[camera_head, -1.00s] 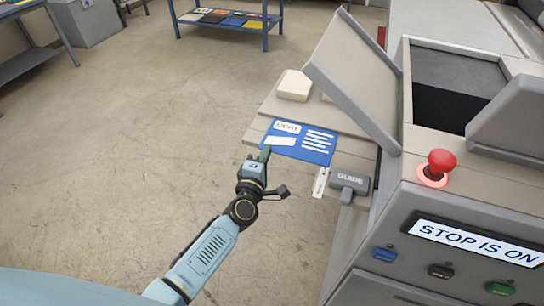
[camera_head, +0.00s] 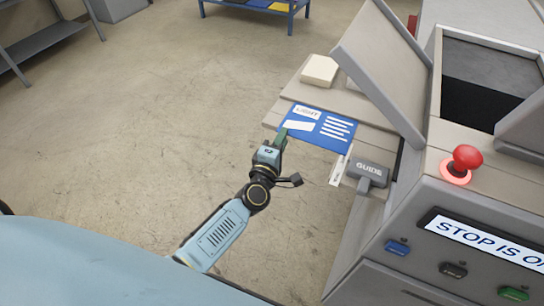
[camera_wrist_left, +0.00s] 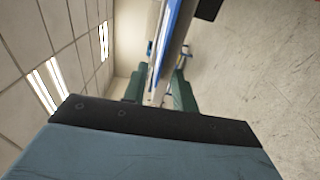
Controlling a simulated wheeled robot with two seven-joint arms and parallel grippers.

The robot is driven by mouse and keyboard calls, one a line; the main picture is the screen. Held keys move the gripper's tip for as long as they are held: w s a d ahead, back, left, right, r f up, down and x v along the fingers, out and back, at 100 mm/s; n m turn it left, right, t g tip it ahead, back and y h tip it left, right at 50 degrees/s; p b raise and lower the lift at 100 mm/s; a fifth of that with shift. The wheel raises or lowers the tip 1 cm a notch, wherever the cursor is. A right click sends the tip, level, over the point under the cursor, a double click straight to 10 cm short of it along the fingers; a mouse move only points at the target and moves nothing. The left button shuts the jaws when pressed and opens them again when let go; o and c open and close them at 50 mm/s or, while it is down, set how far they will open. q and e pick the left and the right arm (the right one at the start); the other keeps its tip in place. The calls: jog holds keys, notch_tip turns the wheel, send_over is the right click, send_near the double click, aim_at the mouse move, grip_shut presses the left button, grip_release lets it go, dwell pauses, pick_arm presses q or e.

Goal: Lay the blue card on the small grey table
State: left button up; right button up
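The blue card (camera_head: 318,128), with a white "LIGHT" label and white lines, lies on the beige-grey side shelf (camera_head: 305,93) of the machine. My left gripper (camera_head: 281,136) is at the card's near left corner. In the left wrist view its two green fingers (camera_wrist_left: 157,92) stand apart, with the edge of the card and shelf between them. Neither finger visibly presses on the card. My right gripper is not in view.
A grey "GUIDE" block (camera_head: 369,172) and a white strip (camera_head: 339,168) are right of the card. A cream block (camera_head: 319,70) sits behind it. A raised grey panel (camera_head: 385,70) and the machine with a red button (camera_head: 467,157) stand right. Floor at left is clear.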

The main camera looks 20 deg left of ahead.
pick_arm(q)
jog(key=s, duration=1.2)
jog(key=shift+s+d, duration=0.15)
jog(key=s+f+m+g+h+b, duration=0.1)
jog(key=s+f+m+g, duration=0.25)
jog(key=f, duration=0.65)
jog(key=s+f+m+g+h+b, duration=0.15)
jog(key=s+f+m, duration=0.35)
jog(key=f, duration=0.6)
jog(key=s+f+m+g+b, duration=0.1)
jog(key=s+f+m+g, duration=0.35)
jog(key=f, duration=0.55)
jog(key=s+a+f+m+g, duration=0.2)
jog(key=s+f, duration=0.3)
jog(key=s, duration=0.3)
jog(key=s+a+f+m+g+y+b, duration=0.1)
jog(key=s+a+f+m+g, duration=0.1)
jog(key=s+f, duration=0.3)
jog(key=s+a+f+m+g+y+b, duration=0.1)
jog(key=s+f, duration=0.4)
jog(key=s, duration=0.6)
jog(key=a+m+g, duration=0.1)
jog(key=m+g, duration=0.1)
jog(key=shift+s+f+m, duration=0.25)
jog(key=shift+m, duration=0.15)
jog(key=shift+g, duration=0.25)
